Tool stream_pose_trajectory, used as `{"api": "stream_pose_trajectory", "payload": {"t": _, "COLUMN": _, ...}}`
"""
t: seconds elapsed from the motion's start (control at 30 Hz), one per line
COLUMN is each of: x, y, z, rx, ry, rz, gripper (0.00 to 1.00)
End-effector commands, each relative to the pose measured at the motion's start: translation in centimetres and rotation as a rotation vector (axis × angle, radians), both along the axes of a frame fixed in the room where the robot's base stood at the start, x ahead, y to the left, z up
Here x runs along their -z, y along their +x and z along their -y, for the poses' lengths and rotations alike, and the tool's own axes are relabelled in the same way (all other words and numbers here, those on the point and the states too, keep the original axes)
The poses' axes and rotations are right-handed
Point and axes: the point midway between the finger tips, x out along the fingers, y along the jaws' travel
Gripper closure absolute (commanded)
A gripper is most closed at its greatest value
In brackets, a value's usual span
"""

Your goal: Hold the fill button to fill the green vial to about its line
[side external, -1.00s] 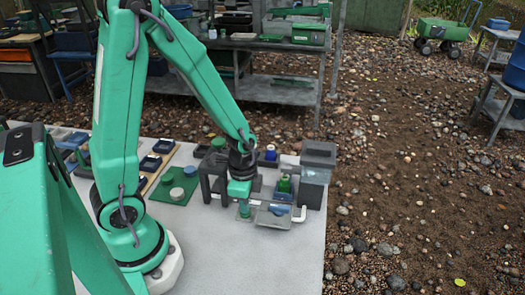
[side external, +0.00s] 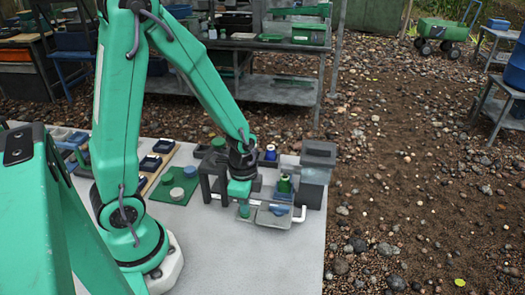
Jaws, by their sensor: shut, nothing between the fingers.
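The green vial (side external: 284,184) stands upright in the filling station at the right end of the table, below and left of the grey tank (side external: 318,160). Its line and liquid level are too small to make out. My gripper (side external: 244,211) points down just left of the vial, at the left side of the station's grey tray (side external: 271,216). It is shut and holds nothing. The fill button is not clearly visible, and I cannot tell whether the gripper touches it. A blue piece (side external: 282,198) sits just below the vial.
A blue-and-white vial (side external: 270,153) stands behind my gripper. A green mat (side external: 174,187) with round pieces and several dark trays (side external: 150,162) lie to the left. The table's front surface (side external: 240,262) is clear.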

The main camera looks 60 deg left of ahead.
Motion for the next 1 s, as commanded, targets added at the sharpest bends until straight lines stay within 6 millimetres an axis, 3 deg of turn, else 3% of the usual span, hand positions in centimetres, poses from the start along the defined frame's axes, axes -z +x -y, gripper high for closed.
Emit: {"api": "stream_pose_trajectory", "payload": {"t": 1.0, "x": 0.77, "y": -0.01, "z": 0.00, "rx": 0.000, "ry": 0.000, "rz": -0.001, "gripper": 1.00}}
